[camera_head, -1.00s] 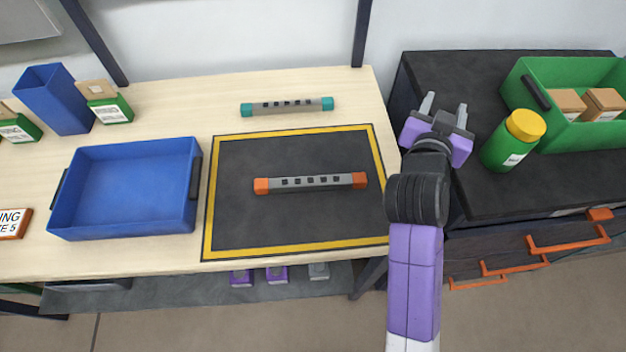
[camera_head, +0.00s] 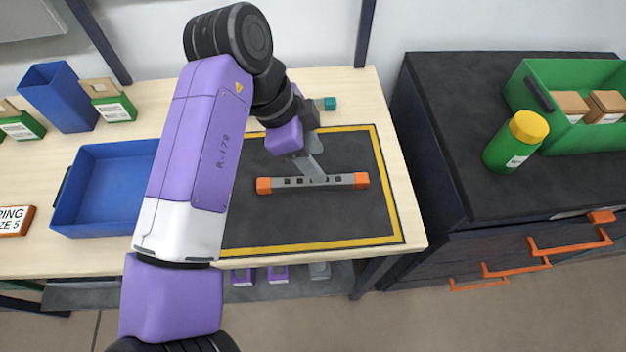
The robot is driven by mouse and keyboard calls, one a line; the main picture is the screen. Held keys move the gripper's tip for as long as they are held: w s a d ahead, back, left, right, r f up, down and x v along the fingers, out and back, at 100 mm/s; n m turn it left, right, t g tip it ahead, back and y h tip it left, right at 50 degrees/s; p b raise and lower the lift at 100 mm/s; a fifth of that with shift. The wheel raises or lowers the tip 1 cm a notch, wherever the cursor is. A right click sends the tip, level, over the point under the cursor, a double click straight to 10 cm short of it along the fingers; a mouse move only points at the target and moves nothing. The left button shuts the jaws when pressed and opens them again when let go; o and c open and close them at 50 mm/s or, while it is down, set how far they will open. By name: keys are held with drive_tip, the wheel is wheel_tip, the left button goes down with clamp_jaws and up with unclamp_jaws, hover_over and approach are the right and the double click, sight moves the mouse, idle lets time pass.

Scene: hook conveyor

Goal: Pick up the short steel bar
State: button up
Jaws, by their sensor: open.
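A grey steel bar with orange end caps (camera_head: 345,180) lies on the dark mat with a yellow border (camera_head: 350,220). My gripper (camera_head: 317,170) is open, pointing down at the middle of this bar. A finger overlaps the bar in the picture; I cannot tell whether it touches. A second bar, with teal end caps (camera_head: 327,104), lies behind the mat on the wooden table. My arm hides nearly all of it except its right end. I cannot tell from their looks which bar is called short.
A blue tray (camera_head: 60,212) on the left is partly covered by my arm. A blue bin (camera_head: 58,98) and green boxes (camera_head: 108,101) stand at the back left. A dark cabinet on the right holds a green bottle with yellow cap (camera_head: 511,143) and a green crate (camera_head: 575,138).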

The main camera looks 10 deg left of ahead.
sight(330, 179)
drive_tip(key=shift+p+x, duration=0.45)
drive_tip(key=shift+x, duration=3.15)
drive_tip(key=shift+d+r, duration=0.1)
clamp_jaws()
